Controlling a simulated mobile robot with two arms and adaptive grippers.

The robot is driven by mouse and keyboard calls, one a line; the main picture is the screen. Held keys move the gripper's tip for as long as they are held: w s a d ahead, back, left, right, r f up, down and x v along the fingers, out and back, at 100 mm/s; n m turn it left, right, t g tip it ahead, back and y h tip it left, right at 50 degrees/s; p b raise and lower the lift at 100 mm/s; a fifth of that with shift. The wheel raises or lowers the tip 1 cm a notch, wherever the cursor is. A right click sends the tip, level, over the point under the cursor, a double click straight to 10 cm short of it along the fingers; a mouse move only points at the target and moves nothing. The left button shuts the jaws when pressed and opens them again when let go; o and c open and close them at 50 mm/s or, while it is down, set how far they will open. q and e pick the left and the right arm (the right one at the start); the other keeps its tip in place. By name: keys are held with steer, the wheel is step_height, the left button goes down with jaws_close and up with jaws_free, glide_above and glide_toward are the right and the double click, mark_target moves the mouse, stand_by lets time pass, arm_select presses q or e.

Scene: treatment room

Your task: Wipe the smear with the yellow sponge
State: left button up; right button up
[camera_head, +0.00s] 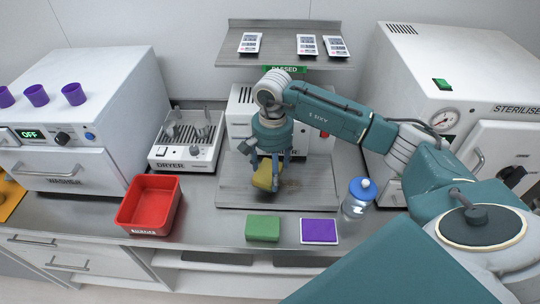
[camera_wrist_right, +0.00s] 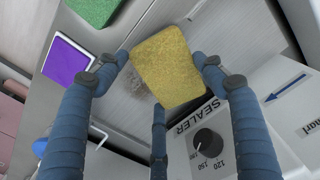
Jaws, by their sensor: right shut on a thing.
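The yellow sponge (camera_head: 264,177) is held in my right gripper (camera_head: 268,165), low over the grey metal board (camera_head: 235,195) in the middle of the counter. In the right wrist view the sponge (camera_wrist_right: 168,72) sits between the fingers of my right gripper (camera_wrist_right: 160,80), which are shut on it. A brownish smear (camera_wrist_right: 141,90) shows on the board beside the sponge, partly covered by it. In the head view the smear (camera_head: 291,184) is a faint dark patch just right of the sponge. I cannot tell whether the sponge touches the board. My left gripper is not in view.
A green sponge (camera_head: 263,228) and a purple pad (camera_head: 319,231) lie in front of the board. A red bin (camera_head: 150,205) stands left, and a blue-capped bottle (camera_head: 358,198) right. The sealer (camera_wrist_right: 240,125) stands close behind the board. The washer (camera_head: 70,165) and steriliser (camera_head: 460,75) flank the counter.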

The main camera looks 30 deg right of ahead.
step_height(320, 180, up, 2)
steer(key=shift+d+p, duration=0.1)
steer(key=shift+p, duration=0.25)
step_height(320, 180, up, 2)
steer(key=shift+w+p, duration=0.1)
steer(key=shift+p, duration=0.45)
steer(key=shift+r, duration=0.3)
steer(key=shift+f, duration=0.1)
